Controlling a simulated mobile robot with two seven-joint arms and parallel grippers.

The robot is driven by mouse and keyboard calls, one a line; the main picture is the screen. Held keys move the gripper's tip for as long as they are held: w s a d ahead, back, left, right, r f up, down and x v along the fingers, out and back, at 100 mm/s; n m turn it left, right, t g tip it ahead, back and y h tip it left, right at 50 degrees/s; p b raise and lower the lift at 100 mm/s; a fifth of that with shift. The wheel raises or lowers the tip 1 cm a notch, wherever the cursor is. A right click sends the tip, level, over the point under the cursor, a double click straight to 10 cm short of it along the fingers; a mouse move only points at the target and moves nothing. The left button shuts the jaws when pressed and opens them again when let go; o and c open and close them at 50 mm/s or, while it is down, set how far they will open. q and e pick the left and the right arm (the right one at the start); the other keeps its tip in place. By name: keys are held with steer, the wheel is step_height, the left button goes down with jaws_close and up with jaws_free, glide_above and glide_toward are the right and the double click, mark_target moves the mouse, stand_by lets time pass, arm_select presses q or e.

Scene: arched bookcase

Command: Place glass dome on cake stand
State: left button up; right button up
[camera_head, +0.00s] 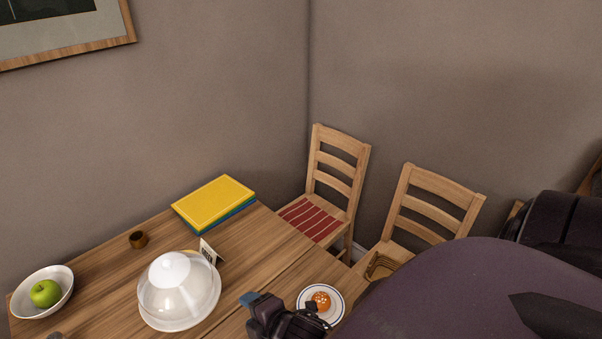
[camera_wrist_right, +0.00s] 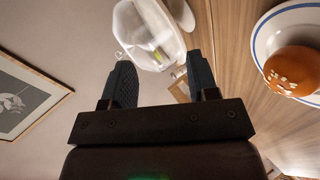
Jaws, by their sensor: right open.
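The clear glass dome (camera_head: 165,291) sits over the white round cake stand (camera_head: 184,326) on the wooden table, its pale rounded top uppermost. The dome looks upright and roughly centred; its exact seating on the rim cannot be told. My right gripper (camera_head: 252,299) is open and empty, to the right of the dome and apart from it. In the right wrist view, the dome (camera_wrist_right: 143,28) shows beyond and between the spread fingers (camera_wrist_right: 160,80).
A blue-rimmed plate (camera_head: 304,310) with an orange bun (camera_head: 320,300) lies close to the right gripper. A small card (camera_head: 210,252) stands behind the dome.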

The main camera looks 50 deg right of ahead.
steer(key=s+d+f+m, duration=0.2)
steer(key=s+d+m, duration=0.1)
steer(key=m, duration=0.4)
steer(key=s+d+f+m+h, duration=0.1)
steer(key=s+d+f+m, duration=0.1)
steer(key=s+m, duration=0.3)
steer(key=shift+s+d+m+g, duration=0.35)
steer(key=shift+d+m, duration=0.4)
steer(key=shift+m, duration=0.95)
